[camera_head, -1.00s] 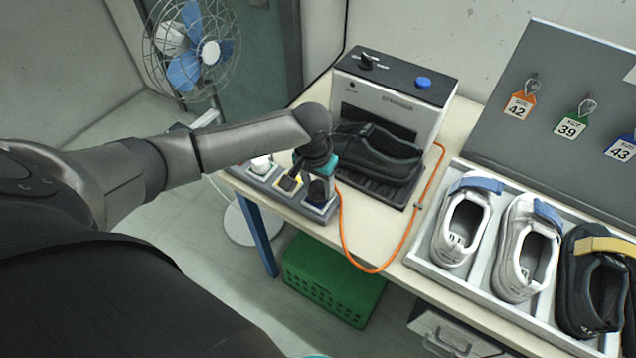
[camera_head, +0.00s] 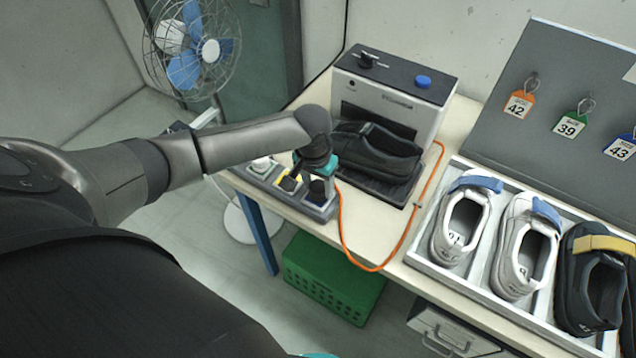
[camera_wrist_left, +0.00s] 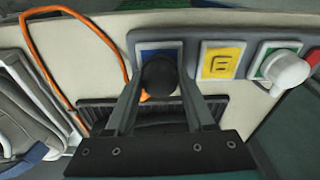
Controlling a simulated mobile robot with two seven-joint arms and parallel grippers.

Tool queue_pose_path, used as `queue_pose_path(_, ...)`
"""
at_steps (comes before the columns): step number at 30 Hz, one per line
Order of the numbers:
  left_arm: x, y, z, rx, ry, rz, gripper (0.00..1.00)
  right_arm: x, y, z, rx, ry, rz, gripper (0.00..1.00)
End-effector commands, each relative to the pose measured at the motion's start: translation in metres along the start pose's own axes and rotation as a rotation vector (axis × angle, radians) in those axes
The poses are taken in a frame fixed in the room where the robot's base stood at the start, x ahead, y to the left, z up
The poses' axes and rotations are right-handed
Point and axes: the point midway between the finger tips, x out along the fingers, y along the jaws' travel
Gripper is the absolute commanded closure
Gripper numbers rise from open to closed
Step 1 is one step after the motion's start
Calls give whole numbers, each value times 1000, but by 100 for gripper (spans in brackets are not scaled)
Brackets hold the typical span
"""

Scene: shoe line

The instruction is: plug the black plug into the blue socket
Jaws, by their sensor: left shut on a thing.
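The black plug (camera_wrist_left: 159,77) is round and dark. In the left wrist view it sits between the two fingers of my left gripper (camera_wrist_left: 161,88), which are shut on it. The blue socket (camera_wrist_left: 147,55) lies directly behind the plug, mostly covered by it. I cannot tell how far the plug stands from the socket face. In the head view my left gripper (camera_head: 318,172) points down over the blue socket end of the socket strip (camera_head: 318,209). The orange cord (camera_head: 343,240) hangs in a loop over the table edge.
A yellow-framed socket (camera_wrist_left: 221,62) is beside the blue one. A white plug (camera_wrist_left: 287,70) stands in the green-framed socket beyond. A machine (camera_head: 396,92) holding a dark shoe (camera_head: 378,150) stands close behind my gripper. A tray (camera_head: 478,283) of shoes is at the right.

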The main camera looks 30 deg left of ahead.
Motion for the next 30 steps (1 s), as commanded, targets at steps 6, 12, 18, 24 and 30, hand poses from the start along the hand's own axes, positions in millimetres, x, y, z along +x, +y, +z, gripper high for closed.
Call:
queue_pose_path(6, 3, 0, 0, 0, 0, 0, 100, 1, 0, 0, 0, 0, 0, 0)
queue_pose_path(12, 6, 0, 1, 0, -1, 0, 100, 1, 0, 0, 0, 0, 0, 0)
queue_pose_path(18, 9, 0, 1, 0, -1, -1, 100, 2, 0, 0, 0, 0, 0, 0)
queue_pose_path(24, 9, 0, 1, 0, -1, -1, 43, 2, 0, 0, 0, 0, 0, 0)
queue_pose_path(30, 9, 0, 1, 0, -1, -1, 20, 2, 0, 0, 0, 0, 0, 0)
